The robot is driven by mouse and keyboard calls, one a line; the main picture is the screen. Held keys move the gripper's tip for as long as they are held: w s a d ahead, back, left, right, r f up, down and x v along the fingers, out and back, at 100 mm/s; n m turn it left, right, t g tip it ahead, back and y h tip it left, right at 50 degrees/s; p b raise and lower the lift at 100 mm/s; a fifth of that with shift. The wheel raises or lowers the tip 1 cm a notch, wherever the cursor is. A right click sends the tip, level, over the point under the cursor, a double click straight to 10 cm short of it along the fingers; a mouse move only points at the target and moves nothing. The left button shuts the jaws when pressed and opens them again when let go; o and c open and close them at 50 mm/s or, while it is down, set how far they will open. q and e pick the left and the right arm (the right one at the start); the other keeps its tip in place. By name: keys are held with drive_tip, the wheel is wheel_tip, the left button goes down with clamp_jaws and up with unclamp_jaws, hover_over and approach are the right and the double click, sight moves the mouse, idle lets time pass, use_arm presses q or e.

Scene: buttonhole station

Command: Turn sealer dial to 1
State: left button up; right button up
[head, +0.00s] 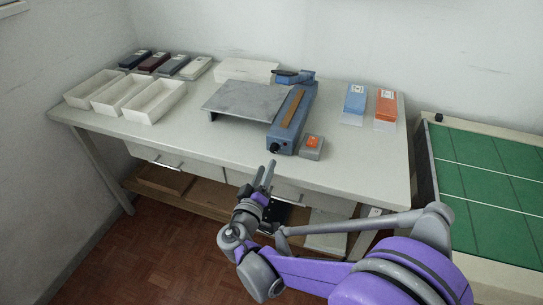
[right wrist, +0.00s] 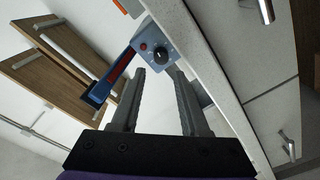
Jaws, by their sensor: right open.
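The blue sealer (head: 293,120) stands on the table with its near end at the front edge. Its black dial (head: 276,148) is on that near end face. The right wrist view shows the dial (right wrist: 160,54) as a round black knob with a light mark, next to a small red lamp (right wrist: 143,46). I cannot read any numbers around it. My right gripper (head: 266,168) is open and empty in front of the table edge, just short of the dial. In the right wrist view its fingertips (right wrist: 156,70) stand apart, with the dial beyond them. My left gripper is out of view.
A grey box with an orange button (head: 312,146) sits right of the sealer. A grey plate (head: 245,101) is at its left. White trays (head: 155,101) stand at the left. Blue and orange packs (head: 385,106) stand at the right. Drawers with handles (head: 165,160) hang under the tabletop.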

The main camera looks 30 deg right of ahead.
sight(273, 151)
drive_tip(key=x, duration=0.7)
drive_tip(key=shift+w+d+f+b, duration=0.1)
drive_tip(key=shift+b, duration=0.25)
clamp_jaws()
